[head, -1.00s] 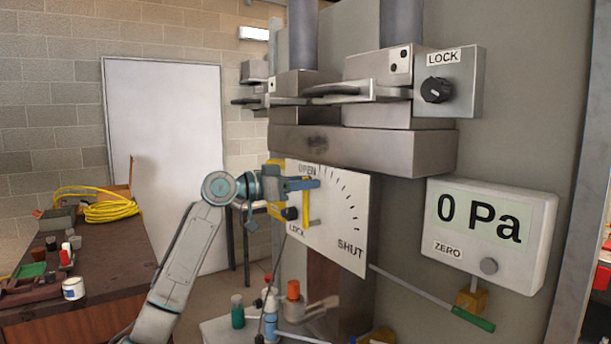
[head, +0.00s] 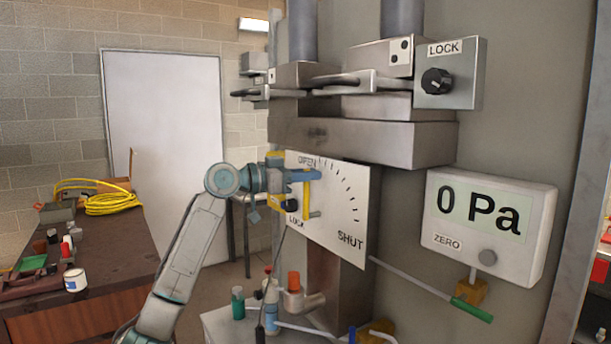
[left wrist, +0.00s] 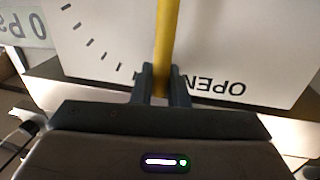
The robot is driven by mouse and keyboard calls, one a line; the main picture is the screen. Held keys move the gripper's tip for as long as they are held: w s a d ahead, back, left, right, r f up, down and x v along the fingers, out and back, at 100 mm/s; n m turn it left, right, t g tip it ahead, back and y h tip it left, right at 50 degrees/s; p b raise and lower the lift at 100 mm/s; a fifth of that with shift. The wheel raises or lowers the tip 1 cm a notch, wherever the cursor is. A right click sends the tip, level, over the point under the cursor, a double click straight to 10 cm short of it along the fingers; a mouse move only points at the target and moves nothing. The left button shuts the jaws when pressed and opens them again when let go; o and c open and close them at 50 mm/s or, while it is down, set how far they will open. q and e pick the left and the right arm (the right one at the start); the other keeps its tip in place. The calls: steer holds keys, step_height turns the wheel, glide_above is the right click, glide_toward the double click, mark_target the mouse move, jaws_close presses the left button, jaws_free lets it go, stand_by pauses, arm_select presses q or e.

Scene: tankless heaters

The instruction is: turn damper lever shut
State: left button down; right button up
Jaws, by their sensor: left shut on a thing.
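The damper plate (head: 338,216) is a white panel marked OPEN at the top left, SHUT at the lower right and LOCK at the lower left, with an arc of ticks between OPEN and SHUT. The yellow damper lever (head: 306,198) stands about upright near the OPEN end. My left gripper (head: 312,175) is shut on the lever. In the left wrist view the lever (left wrist: 166,35) passes between the fingers (left wrist: 161,82), close to the upside-down word OPEN. The lever's pivot is partly hidden by my gripper. My right gripper is not in view.
A gauge (head: 488,228) reading 0 Pa hangs to the right. A LOCK knob box (head: 452,73) and metal handles (head: 345,82) are above. A rod with a green grip (head: 472,309) sticks out below right. Bottles (head: 270,300) stand below the plate. A bench (head: 110,255) is at left.

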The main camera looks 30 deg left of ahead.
arm_select(q)
steer(key=d+m, duration=0.1)
steer(key=s+d+m, duration=0.1)
steer(key=d+m, duration=0.1)
steer(key=shift+s+f+g+y, duration=0.15)
steer(key=shift+f+g+y, duration=0.15)
steer(key=shift+f, duration=0.05)
steer(key=d+m, duration=0.1)
steer(key=f+m, duration=0.1)
steer(key=s+d+m, duration=0.1)
steer(key=shift+d+f+m+y, duration=0.3)
steer(key=shift+d+m+y, duration=0.05)
steer(key=shift+m+y, duration=0.05)
steer(key=d+f+m, duration=0.1)
steer(key=s+d+f+m+y, duration=0.1)
steer(key=f+m, duration=0.1)
steer(key=shift+d+m, duration=0.15)
steer(key=shift+m, duration=0.15)
steer(key=shift+s+d+f+m+y, duration=0.1)
steer(key=shift+d+f+m+y, duration=0.1)
steer(key=shift+f+m, duration=0.4)
steer(key=shift+s+d+f+m+y, duration=0.1)
steer(key=shift+d+f+m, duration=0.1)
steer(key=shift+f+m, duration=0.4)
steer(key=shift+f, duration=0.15)
steer(key=c, duration=1.5)
jaws_free()
steer(key=shift+b, duration=0.3)
